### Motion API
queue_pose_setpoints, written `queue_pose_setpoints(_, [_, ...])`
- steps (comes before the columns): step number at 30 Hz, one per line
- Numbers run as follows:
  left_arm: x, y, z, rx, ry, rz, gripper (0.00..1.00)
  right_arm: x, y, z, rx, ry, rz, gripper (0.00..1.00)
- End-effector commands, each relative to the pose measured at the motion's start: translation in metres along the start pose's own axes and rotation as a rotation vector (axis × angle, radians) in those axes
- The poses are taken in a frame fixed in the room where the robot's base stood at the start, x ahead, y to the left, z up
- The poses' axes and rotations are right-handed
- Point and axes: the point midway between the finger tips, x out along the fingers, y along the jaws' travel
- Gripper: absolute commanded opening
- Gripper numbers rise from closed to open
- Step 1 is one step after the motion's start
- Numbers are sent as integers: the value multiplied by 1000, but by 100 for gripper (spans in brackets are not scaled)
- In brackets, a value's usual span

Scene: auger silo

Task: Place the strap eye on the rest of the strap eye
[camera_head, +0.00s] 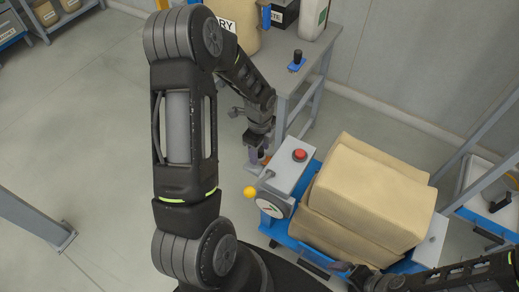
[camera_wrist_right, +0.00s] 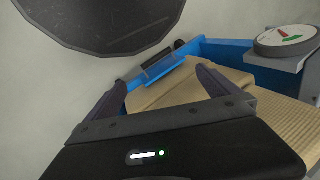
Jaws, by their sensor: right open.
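I cannot surely pick out the strap eye or its rest. A small blue base with a black upright knob (camera_head: 297,61) stands on the grey table's corner. In the right wrist view a blue bracket with a dark bar (camera_wrist_right: 163,66) stands beyond my right fingers. My left gripper (camera_head: 258,158) points down beside the grey control box (camera_head: 289,180); its fingers are small and partly hidden, so what is between them is unclear. My right gripper (camera_wrist_right: 161,79) is open, its two dark fingers apart over the blue frame (camera_wrist_right: 225,50) and tan surface (camera_wrist_right: 180,86), with nothing clearly gripped.
The box carries a red button (camera_head: 300,155), a yellow ball knob (camera_head: 250,192) and a round dial (camera_head: 270,207). Large tan sacks (camera_head: 370,190) fill the blue cart. The grey table (camera_head: 290,80) stands behind. Floor on the left is mostly clear, with a post (camera_head: 30,220).

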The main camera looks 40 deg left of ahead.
Motion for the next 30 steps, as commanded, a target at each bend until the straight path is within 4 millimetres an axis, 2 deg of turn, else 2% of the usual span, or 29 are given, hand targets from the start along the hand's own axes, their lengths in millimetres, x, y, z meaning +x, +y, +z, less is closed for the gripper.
queue_pose_setpoints(9, [-1,0,0,0,0,0,59,-1,0,0,0,0,0,100])
queue_pose_setpoints(14, [-9,-1,0,-1,0,-3,59,-2,-1,0,0,0,0,100])
queue_pose_setpoints(20, [-40,-1,1,-2,-1,-5,59,-3,-1,0,0,0,0,100])
queue_pose_setpoints(30, [-107,-1,0,0,0,-4,59,-4,-2,0,0,0,0,100])
